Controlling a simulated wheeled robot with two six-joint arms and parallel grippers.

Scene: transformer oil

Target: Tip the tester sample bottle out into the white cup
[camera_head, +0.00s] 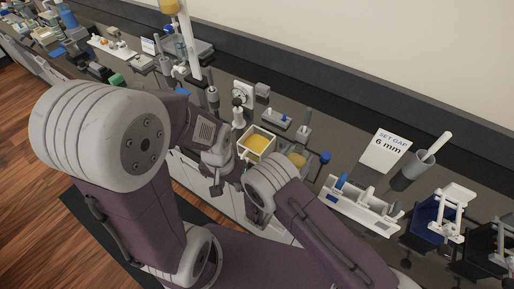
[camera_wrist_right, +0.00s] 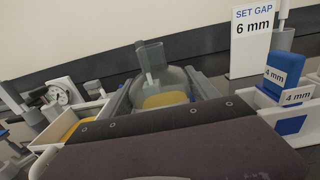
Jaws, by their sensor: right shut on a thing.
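A clear glass bottle with yellow liquid (camera_wrist_right: 165,97) is in the middle of the right wrist view, its neck up and slightly tilted. My right gripper (camera_wrist_right: 168,82) is shut on it, a grey finger on each side. In the head view the yellow of the bottle (camera_head: 297,159) shows just beyond my right arm, which hides most of the gripper. A white square cup with yellow liquid in it (camera_head: 256,143) stands just left of the bottle; it also shows in the right wrist view (camera_wrist_right: 58,131). My left gripper (camera_head: 216,187) hangs left of the cup; its jaw state is unclear.
A white test cell with blue parts (camera_head: 352,203) stands to the right. Behind it are a "SET GAP 6 mm" card (camera_head: 386,151) and a grey cup with a white rod (camera_head: 416,168). A dial gauge (camera_head: 241,94) stands behind the white cup. The bench is crowded at left.

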